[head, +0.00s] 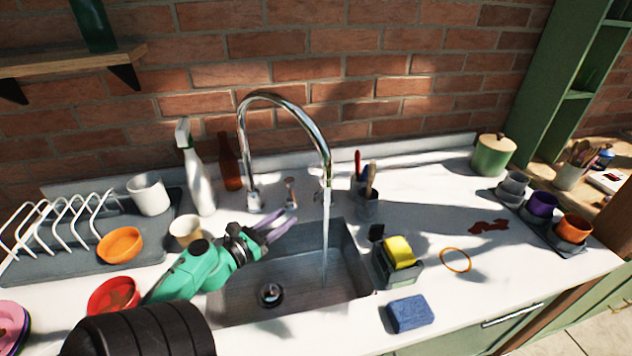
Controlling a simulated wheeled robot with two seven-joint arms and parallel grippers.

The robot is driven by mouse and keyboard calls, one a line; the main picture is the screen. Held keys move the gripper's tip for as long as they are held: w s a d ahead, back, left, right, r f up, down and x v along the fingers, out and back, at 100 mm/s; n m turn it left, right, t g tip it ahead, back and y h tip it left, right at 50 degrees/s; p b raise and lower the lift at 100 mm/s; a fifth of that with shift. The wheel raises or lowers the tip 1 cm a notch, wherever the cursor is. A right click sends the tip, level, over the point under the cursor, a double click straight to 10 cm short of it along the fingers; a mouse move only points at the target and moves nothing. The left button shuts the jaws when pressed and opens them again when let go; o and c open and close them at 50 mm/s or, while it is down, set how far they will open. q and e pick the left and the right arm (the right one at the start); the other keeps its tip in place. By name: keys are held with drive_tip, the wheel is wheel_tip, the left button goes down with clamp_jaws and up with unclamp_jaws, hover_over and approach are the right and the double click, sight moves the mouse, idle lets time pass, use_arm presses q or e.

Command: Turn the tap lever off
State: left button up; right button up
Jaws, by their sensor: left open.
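The chrome tap (243,140) arches over the sink (347,268), and a stream of water (325,245) falls from its spout into the basin. A small lever (290,192) stands upright on the counter just right of the tap's base. My left gripper (280,226) reaches in from the left over the sink's back left corner. Its purple fingers point toward the lever, a little in front of and below it in the picture. It is open and appears empty; I cannot tell whether it touches the lever. My right gripper is not in view.
A white spray bottle (200,180), a brown bottle (230,165) and a beige cup (186,231) stand left of the tap. A utensil holder (367,206) stands right. A sponge caddy (403,273) and blue sponge (410,313) sit right of the sink.

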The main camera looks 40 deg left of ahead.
sight(314, 198)
use_arm(q)
drive_tip(key=w, duration=0.4)
drive_tip(key=w+p, duration=0.1)
drive_tip(key=w, duration=0.7)
drive_tip(key=shift+w+d+r, duration=0.2)
drive_tip(key=shift+d+r, duration=0.1)
drive_tip(key=shift+d, duration=0.1)
drive_tip(key=shift+w+d+r, duration=0.15)
drive_tip(key=shift+w+d, duration=0.05)
drive_tip(key=shift+w, duration=0.25)
drive_tip(key=shift+a, duration=0.1)
clamp_jaws()
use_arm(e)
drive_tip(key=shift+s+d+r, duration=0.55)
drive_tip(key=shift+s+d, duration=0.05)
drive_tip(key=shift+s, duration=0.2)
